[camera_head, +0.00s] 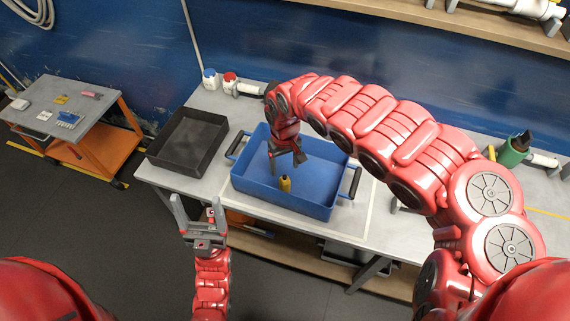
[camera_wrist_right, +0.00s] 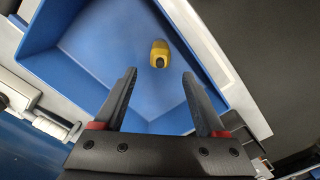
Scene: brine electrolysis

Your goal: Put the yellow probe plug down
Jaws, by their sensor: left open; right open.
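The yellow probe plug (camera_head: 285,184) stands on the floor of the blue tray (camera_head: 303,203), towards its front side. It also shows in the right wrist view (camera_wrist_right: 159,54), beyond the fingertips and apart from them, with a dark end facing the camera. My right gripper (camera_head: 289,161) is open and empty over the tray, just behind the plug. Its two fingers (camera_wrist_right: 158,78) are spread wide in the right wrist view. My left gripper (camera_head: 198,207) is open and empty in front of the table's near edge, pointing away from me.
A black tray (camera_head: 161,156) sits left of the blue tray. Blue-capped and red-capped containers (camera_head: 210,79) stand behind. A green item (camera_head: 513,152) is at the right. An orange cart (camera_head: 107,150) with small items stands at the far left.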

